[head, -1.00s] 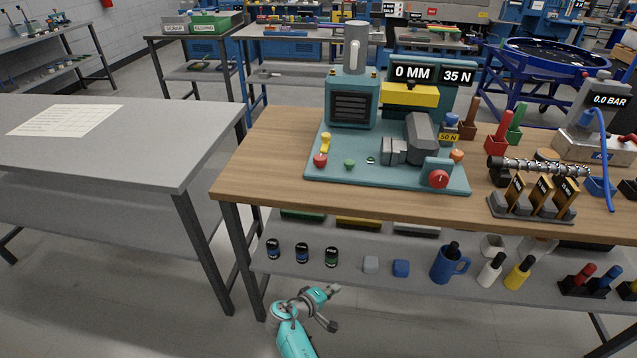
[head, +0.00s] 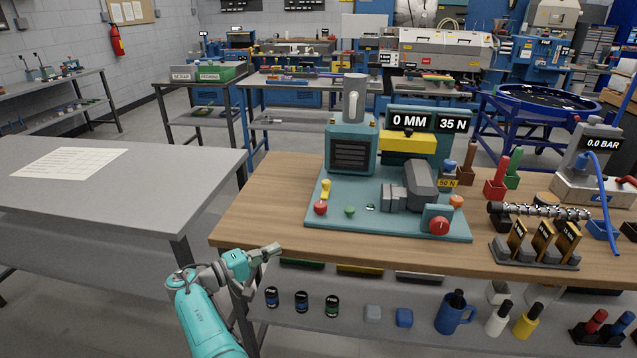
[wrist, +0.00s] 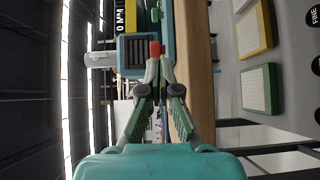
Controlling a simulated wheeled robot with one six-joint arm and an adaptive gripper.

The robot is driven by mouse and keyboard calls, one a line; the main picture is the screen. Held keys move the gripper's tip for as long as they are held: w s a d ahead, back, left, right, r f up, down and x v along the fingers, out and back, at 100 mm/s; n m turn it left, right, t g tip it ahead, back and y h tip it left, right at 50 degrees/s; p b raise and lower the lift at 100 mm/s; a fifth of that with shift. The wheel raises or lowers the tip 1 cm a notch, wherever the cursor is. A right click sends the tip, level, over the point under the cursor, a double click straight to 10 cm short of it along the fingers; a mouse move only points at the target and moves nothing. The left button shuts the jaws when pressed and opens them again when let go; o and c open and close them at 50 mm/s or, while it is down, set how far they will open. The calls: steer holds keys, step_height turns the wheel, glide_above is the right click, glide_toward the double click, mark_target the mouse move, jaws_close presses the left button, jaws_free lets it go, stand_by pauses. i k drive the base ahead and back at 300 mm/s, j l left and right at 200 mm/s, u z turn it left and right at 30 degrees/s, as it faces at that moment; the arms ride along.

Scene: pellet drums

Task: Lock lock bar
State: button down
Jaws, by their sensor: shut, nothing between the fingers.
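The teal bench machine (head: 340,215) stands on the wooden table. A yellow bar (head: 408,143) crosses its display post, and a small yellow lever (head: 325,189) stands upright at its left front. I cannot tell for sure which part is the lock bar. A red button (head: 320,208), a green button (head: 350,211) and a red dial (head: 439,225) line the front. My gripper (head: 274,249) is shut and empty, in front of the table's left front edge, apart from the machine. In the wrist view my fingertips (wrist: 157,62) point toward the machine, with the red button (wrist: 155,48) just beyond them.
The wooden table (head: 270,200) has bare room left of the machine. A grey table (head: 195,165) with a paper sheet stands at the left. A lower shelf (head: 340,320) holds small jars and a blue mug (head: 453,315). A rack of gold plates (head: 540,247) stands right of the machine.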

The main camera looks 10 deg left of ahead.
mark_target(325, 183)
steer(key=i, duration=1)
